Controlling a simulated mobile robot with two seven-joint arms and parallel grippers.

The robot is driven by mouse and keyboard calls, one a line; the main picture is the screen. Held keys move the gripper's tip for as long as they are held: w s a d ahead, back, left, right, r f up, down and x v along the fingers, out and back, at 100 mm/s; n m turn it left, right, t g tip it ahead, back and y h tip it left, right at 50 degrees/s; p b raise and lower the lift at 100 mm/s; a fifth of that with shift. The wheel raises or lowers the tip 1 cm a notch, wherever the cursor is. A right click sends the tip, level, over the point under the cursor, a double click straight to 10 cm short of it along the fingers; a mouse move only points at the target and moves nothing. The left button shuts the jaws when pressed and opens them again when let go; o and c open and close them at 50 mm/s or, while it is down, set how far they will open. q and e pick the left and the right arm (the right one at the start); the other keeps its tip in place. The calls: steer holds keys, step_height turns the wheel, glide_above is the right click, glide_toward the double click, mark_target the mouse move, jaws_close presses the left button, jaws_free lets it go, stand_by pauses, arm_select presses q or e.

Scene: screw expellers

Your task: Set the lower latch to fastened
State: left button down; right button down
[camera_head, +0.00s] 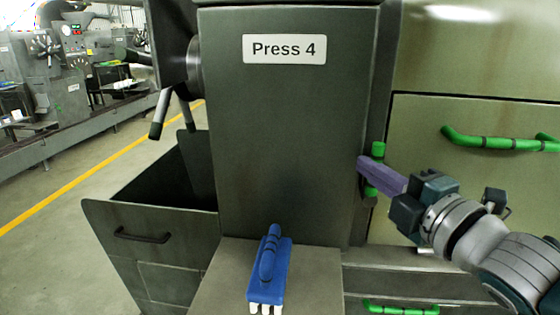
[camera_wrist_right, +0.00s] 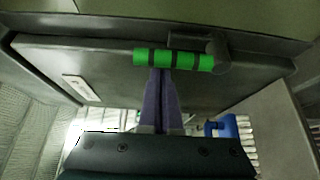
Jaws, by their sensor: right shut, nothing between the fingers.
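A latch with a green grip (camera_head: 378,150) sits at the right edge of the dark Press 4 housing, beside the olive door. It is the only latch of this kind in view, and its grip stands roughly upright. My right gripper (camera_head: 366,166) has its purple fingers shut and empty, crossing in front of the middle of the grip. In the right wrist view the shut fingertips (camera_wrist_right: 160,72) are at the banded green grip (camera_wrist_right: 175,60); I cannot tell whether they touch. A dark pivot piece lies at the grip's right end there. My left gripper is not in view.
A blue brush (camera_head: 268,270) lies on the ledge below the housing. A dark open bin (camera_head: 150,225) stands at left. Green door handles are at upper right (camera_head: 500,143) and lower right (camera_head: 400,309). Free floor lies at far left.

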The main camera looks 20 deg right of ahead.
steer(key=shift+s+d+m+b, duration=0.2)
steer(key=shift+m+b, duration=0.1)
steer(key=shift+b, duration=0.15)
steer(key=shift+d+t, duration=0.1)
steer(key=shift+t, duration=0.2)
